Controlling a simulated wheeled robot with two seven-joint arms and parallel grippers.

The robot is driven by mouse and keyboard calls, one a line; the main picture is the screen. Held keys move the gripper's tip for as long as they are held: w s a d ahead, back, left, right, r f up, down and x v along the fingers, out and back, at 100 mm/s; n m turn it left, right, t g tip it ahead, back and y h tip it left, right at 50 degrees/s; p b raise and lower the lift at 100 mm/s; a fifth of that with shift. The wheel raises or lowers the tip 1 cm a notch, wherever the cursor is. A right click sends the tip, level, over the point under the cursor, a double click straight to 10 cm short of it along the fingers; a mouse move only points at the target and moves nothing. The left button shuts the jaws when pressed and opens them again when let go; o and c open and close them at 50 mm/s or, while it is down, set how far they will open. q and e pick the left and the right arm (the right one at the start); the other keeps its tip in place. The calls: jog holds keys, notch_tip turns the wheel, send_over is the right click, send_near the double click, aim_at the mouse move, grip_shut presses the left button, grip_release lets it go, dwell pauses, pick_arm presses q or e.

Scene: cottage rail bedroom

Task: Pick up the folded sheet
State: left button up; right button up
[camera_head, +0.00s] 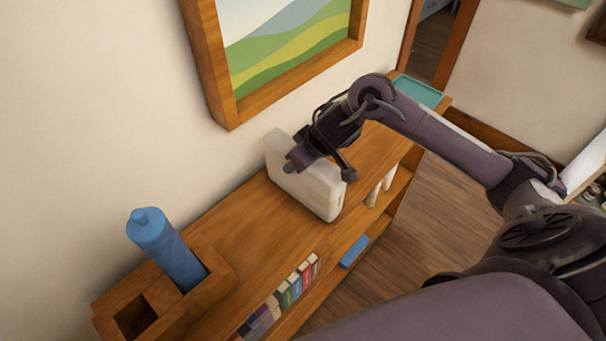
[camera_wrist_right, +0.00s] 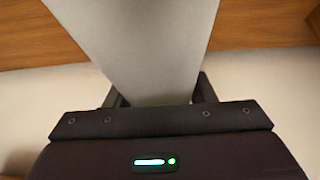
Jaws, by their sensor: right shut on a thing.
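The folded sheet (camera_head: 306,186) is a white, upright slab at the shelf top, near the wall, in the head view. My right gripper (camera_head: 320,167) comes in from the right and is shut on its upper part. In the right wrist view the sheet (camera_wrist_right: 140,50) runs as a pale slab between the two fingers of the gripper (camera_wrist_right: 160,90). Whether the sheet's bottom touches the shelf top is hard to tell. My left gripper is in neither view.
The wooden shelf (camera_head: 235,225) runs along the wall. A blue bottle-like thing (camera_head: 165,248) stands in a wooden holder (camera_head: 215,285) at the near left. A teal tray (camera_head: 420,92) lies at the far end. Books (camera_head: 290,287) fill a lower shelf. A framed picture (camera_head: 222,80) hangs above.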

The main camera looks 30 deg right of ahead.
grip_shut()
jog(key=shift+r, duration=0.1)
jog(key=shift+w+r, duration=0.1)
